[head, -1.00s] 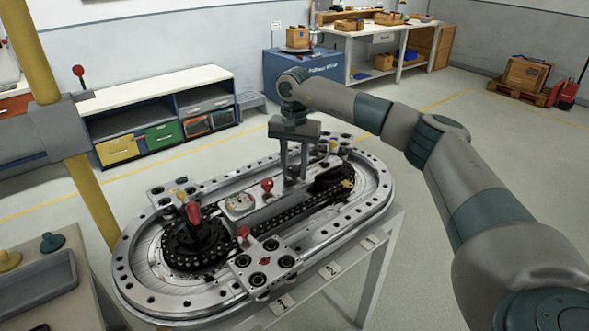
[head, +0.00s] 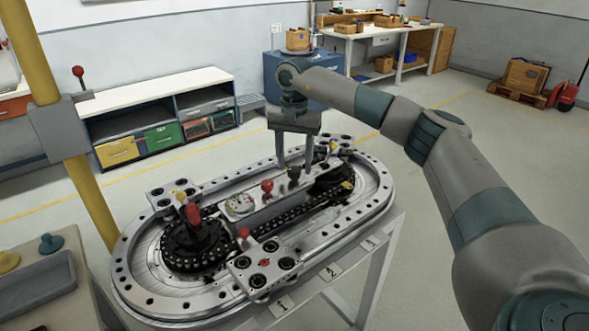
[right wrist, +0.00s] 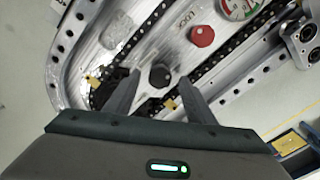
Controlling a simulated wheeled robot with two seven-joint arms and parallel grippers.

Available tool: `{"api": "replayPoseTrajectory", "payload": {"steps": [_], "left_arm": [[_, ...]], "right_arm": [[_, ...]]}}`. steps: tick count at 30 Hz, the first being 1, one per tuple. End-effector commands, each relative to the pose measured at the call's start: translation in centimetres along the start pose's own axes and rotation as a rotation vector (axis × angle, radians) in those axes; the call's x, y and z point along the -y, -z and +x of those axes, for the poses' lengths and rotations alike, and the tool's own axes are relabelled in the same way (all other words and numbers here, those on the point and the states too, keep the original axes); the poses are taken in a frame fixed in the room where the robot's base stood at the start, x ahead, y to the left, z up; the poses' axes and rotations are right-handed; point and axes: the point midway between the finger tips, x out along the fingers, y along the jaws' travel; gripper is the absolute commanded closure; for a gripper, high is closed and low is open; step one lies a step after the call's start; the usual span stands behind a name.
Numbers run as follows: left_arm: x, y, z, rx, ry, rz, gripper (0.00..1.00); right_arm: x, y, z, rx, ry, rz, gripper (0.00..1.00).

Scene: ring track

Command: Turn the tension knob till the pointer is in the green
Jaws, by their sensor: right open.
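The ring track's gauge (head: 240,204) sits on the central plate. Its edge also shows at the top of the right wrist view (right wrist: 236,8), with green and red on its face; I cannot tell where the pointer stands. A black knob (head: 294,174) and a red knob (head: 267,187) stand on the same plate. My right gripper (head: 295,165) is open above the black knob. In the right wrist view the black knob (right wrist: 160,76) lies between the spread fingertips, apart from both; the red knob (right wrist: 202,36) is beyond them. My left gripper is not in view.
A red-topped handle (head: 193,214) stands on the left sprocket. The clamp plate (head: 264,264) at the front has a small red knob. A yellow post (head: 91,190) rises at the left. The floor right of the track is clear.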

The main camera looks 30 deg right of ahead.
Motion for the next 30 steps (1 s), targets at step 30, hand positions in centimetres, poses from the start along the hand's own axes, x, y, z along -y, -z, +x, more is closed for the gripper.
{"api": "replayPoseTrajectory", "payload": {"steps": [30], "left_arm": [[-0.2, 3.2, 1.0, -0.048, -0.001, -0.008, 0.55]], "right_arm": [[0.0, 0.0, -14.8, -0.002, 0.001, 0.001, 0.5]]}}
